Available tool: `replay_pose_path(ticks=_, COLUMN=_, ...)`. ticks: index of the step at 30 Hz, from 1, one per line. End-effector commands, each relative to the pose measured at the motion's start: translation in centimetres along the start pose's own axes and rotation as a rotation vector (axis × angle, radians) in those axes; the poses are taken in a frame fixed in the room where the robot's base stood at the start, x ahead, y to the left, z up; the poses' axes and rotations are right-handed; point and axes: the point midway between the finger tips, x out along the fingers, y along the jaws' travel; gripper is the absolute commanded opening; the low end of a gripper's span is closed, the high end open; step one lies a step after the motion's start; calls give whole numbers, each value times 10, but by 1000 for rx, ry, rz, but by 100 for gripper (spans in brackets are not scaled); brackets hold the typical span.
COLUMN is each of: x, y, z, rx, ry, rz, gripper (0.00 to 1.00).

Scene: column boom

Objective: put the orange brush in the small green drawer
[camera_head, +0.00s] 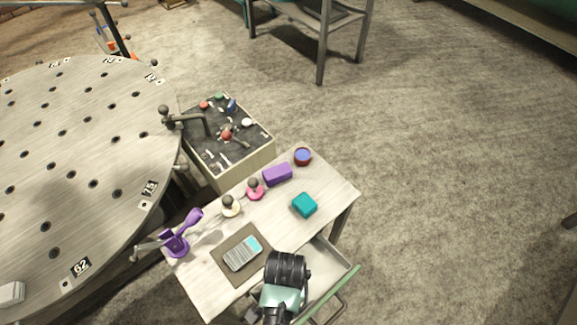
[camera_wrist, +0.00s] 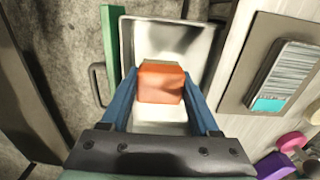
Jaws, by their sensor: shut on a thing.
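My gripper (camera_wrist: 160,90) is in the wrist view, its two blue fingers shut on the orange brush (camera_wrist: 161,86). The brush shows as a blocky orange piece with a greenish-brown top edge. The small green drawer (camera_wrist: 111,45) is pulled open, with a green front, a handle and a pale metal inside. The brush is over the drawer's inside in this view; its height above the bottom is hard to tell. In the head view the open drawer (camera_head: 334,298) sticks out from the table's front right, and my arm hides the fingers and the brush.
A large round perforated table (camera_head: 90,150) stands left. Floor at right is clear.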

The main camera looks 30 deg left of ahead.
Motion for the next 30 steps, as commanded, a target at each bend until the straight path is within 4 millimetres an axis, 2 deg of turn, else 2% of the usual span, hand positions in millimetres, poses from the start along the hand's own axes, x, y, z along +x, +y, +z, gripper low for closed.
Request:
replay_pose_path(ticks=12, x=50, y=0, z=0, rx=0, ry=0, rz=0, gripper=17)
replay_pose_path(ticks=24, x=55, y=0, z=0, rx=1, ry=1, rz=-1, gripper=17)
replay_pose_path(ticks=25, x=55, y=0, z=0, rx=1, ry=1, rz=-1, gripper=64)
replay_pose_path(ticks=27, x=54, y=0, z=0, rx=1, ry=1, rz=-1, gripper=74)
replay_pose_path(ticks=30, x=54, y=0, z=0, rx=1, ry=1, rz=-1, gripper=74)
